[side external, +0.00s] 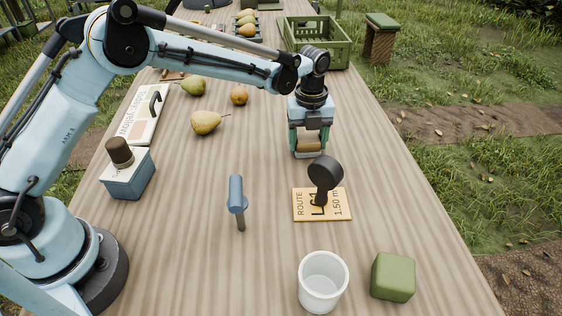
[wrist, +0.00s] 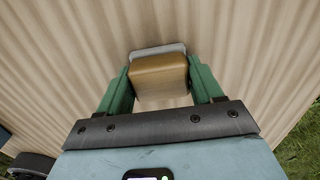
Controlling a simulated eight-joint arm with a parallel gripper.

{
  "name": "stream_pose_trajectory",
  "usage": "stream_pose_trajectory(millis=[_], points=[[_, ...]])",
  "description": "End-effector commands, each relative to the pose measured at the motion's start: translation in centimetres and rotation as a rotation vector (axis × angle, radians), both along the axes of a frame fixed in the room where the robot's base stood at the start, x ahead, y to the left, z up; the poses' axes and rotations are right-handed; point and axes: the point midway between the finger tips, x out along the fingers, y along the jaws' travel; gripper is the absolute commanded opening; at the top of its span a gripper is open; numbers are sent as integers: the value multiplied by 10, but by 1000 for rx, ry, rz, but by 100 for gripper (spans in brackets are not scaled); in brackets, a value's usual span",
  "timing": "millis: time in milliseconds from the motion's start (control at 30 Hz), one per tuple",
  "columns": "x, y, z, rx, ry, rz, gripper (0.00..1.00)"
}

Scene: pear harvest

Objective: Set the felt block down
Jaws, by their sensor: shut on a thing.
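The felt block (wrist: 160,76) has a tan wooden-looking body with a grey layer along its far edge in the wrist view. My gripper (wrist: 158,88) is shut on it, with a green finger against each side. In the side view my gripper (side external: 308,143) points down over the table, right of the pears, and the block (side external: 308,147) shows between the fingers. Its underside is close to the tabletop. I cannot tell whether it touches.
A route card (side external: 336,211) with a dark round-headed tool (side external: 324,170) lies just in front. A white cup (side external: 323,282) and green block (side external: 393,277) stand nearer. A blue tool (side external: 237,194) and pears (side external: 206,122) are left; a green crate (side external: 330,52) is behind.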

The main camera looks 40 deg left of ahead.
Motion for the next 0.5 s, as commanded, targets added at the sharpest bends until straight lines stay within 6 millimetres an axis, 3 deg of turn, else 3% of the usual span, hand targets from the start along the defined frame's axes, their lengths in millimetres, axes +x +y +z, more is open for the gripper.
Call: stream_pose_trajectory(millis=[33,200,500], points=[[0,0,-1,0,0,0,69],[0,0,0,0,0,0,91],[0,0,2,0,0,0,91]])
